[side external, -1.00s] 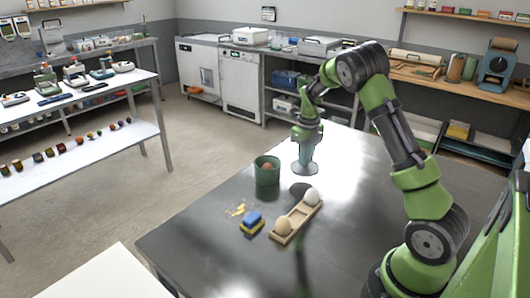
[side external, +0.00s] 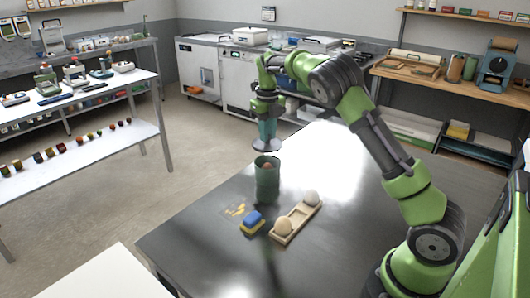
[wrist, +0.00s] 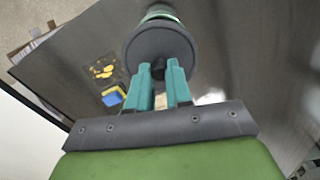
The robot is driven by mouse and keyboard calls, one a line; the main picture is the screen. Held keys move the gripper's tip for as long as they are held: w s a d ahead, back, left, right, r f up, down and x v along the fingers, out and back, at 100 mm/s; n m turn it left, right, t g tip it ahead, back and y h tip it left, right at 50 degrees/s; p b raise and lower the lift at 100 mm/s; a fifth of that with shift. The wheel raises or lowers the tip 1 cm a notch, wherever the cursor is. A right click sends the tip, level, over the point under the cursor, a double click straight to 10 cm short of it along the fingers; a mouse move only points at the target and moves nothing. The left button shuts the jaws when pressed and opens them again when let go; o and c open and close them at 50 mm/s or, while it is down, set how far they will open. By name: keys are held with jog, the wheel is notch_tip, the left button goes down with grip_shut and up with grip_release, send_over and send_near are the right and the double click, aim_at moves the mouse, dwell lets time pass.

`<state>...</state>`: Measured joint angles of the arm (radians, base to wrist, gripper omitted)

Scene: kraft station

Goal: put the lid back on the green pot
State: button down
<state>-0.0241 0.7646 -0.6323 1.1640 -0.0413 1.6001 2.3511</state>
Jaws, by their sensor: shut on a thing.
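The green pot (side external: 267,183) stands upright and uncovered on the dark table, with a brownish round thing inside near its rim. My gripper (side external: 267,138) is above the pot in the side external view. Its teal fingers (wrist: 166,84) are shut on the knob of a round grey lid (side external: 267,146). In the wrist view the lid (wrist: 160,42) covers most of the pot, and a bit of green rim shows beyond its far edge. The lid hangs roughly level, a little above the pot and apart from it.
A blue and yellow sponge (side external: 252,222) and yellow crumbs (side external: 235,210) lie in front of the pot. The table's right side is clear.

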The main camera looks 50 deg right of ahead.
jog(key=shift+f, duration=2.75)
jog(key=shift+f, duration=0.2)
jog(key=shift+c, duration=2.4)
grip_release()
jog(key=shift+r, duration=0.15)
jog(key=shift+r, duration=3.4)
grip_shut()
